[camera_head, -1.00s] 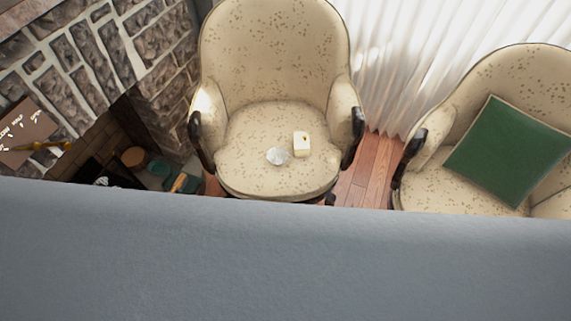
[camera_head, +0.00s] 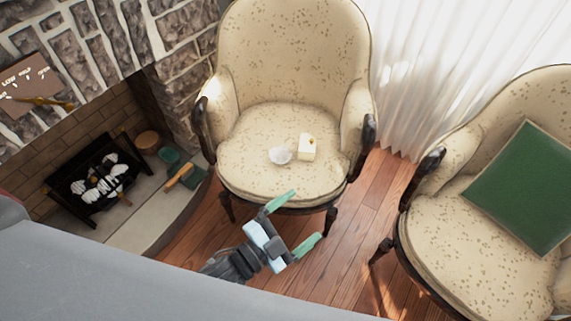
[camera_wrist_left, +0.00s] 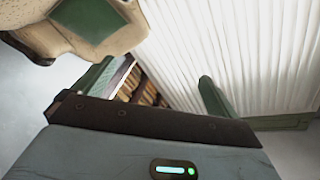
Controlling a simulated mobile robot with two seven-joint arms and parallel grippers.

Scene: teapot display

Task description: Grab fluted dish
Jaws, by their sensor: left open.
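The fluted dish (camera_head: 280,155) is a small white round piece on the seat of the patterned armchair (camera_head: 255,180). A small cream box-like object (camera_head: 307,147) with a gold-coloured detail stands just right of it. My left gripper (camera_head: 293,217) is open and empty in front of the armchair's seat edge, below the dish in the picture and apart from it. In the left wrist view the green fingers (camera_wrist_left: 152,88) are spread with nothing between them, and the dish is not visible there. My right gripper is not in view.
A second armchair (camera_head: 440,235) with a green cushion (camera_head: 525,185) stands at the right. A stone fireplace (camera_head: 110,150) is at the left. White curtains (camera_head: 440,70) hang behind. Dark wooden armrests flank the seat. Wooden floor (camera_head: 340,250) shows between the chairs.

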